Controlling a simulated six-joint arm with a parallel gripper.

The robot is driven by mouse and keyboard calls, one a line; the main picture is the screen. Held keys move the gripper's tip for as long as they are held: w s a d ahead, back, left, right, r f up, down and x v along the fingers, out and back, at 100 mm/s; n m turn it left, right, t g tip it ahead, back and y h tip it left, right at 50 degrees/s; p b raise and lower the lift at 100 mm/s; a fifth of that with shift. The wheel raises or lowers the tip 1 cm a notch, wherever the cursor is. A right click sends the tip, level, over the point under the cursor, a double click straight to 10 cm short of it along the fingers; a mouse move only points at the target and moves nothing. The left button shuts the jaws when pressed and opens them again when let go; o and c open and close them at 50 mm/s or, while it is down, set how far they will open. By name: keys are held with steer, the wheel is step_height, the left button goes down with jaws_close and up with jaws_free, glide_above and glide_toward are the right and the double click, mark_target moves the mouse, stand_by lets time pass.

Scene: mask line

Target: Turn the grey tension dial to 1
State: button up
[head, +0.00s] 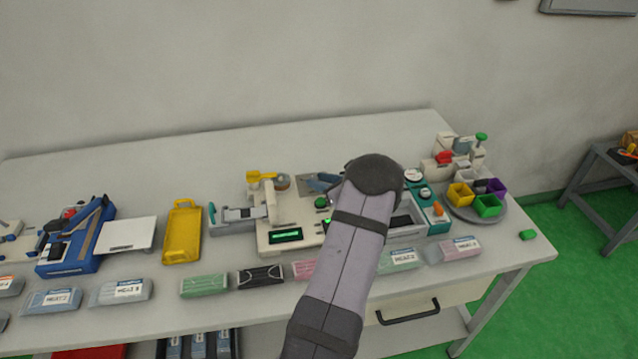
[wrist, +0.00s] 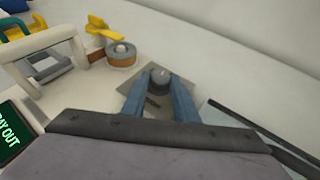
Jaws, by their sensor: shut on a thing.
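The grey tension dial (wrist: 160,76) is a small round knob on a grey square plate (wrist: 127,90) in the wrist view. My gripper (wrist: 160,88) has its two blue fingers on either side of the dial, shut on it. A light pointer mark shows on the dial's top; the numbers around it are not readable. In the head view my gripper (head: 322,183) is at the grey plate (head: 308,190) on the cream machine (head: 285,212), and my arm hides part of the machine. The dial itself is hidden there.
A yellow lever with a round spool (wrist: 121,52) stands left of the plate, beside a cream arch (wrist: 45,45). A green-lit display (head: 286,236) is on the machine's front. A teal unit (head: 438,222) stands to the right. Several packs line the table's front edge.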

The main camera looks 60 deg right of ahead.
steer(key=shift+r+y, duration=0.1)
steer(key=shift+y, duration=0.2)
steer(key=o, duration=1.1)
steer(key=shift+c, duration=0.2)
steer(key=b+v, duration=0.1)
steer(key=v, duration=0.4)
steer(key=shift+s+b, duration=0.35)
steer(key=shift+b, duration=0.05)
steer(key=shift+v, duration=0.85)
steer(key=shift+w+r, duration=0.1)
steer(key=shift+r, duration=0.05)
